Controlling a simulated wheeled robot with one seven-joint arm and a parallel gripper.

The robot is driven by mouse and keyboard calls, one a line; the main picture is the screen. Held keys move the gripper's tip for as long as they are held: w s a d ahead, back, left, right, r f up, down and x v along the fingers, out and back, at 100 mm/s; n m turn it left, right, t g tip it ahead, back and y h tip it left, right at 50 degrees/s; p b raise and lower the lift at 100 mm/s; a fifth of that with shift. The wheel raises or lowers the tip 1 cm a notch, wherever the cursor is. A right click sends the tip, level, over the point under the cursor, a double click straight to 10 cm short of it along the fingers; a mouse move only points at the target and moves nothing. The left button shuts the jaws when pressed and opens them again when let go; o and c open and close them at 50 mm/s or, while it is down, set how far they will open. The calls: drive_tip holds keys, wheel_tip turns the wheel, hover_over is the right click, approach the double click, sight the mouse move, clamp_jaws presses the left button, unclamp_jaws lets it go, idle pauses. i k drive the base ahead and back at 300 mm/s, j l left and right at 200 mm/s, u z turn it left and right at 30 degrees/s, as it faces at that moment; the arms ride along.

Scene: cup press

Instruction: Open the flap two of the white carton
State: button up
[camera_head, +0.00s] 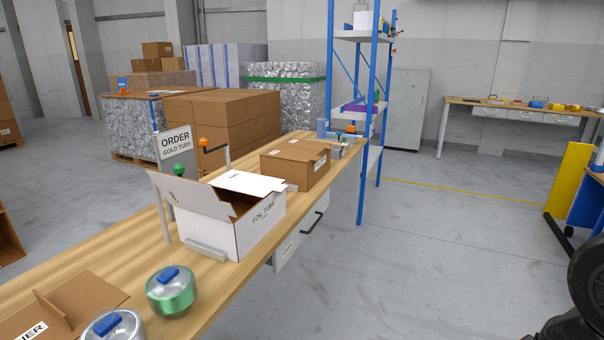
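The white carton (262,230) stands upright on the wooden workbench, left of the middle of the view, with "FOIL TUBS" printed on its front. Its left flap (188,197) stands out up and to the left. A far flap (248,182) lies roughly level over the back of the top. Brown inner surface shows between the two flaps. I cannot tell from any marking which flap is number two. My gripper is not in view; only a dark rounded part, perhaps of my arm, shows at the right edge.
A grey metal block (206,250) sits against the carton's left front. An "ORDER GOLD TUBS" sign (176,142) stands behind it. A closed brown box (295,163) is farther along the workbench (75,252).

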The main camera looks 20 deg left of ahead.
sight(258, 186)
drive_tip(key=i+u, duration=0.15)
drive_tip(key=i, duration=0.4)
drive_tip(key=i+l+u, duration=0.15)
drive_tip(key=i, duration=0.4)
drive_tip(key=i+l+u, duration=0.15)
drive_tip(key=i, duration=0.45)
drive_tip(key=l, duration=0.1)
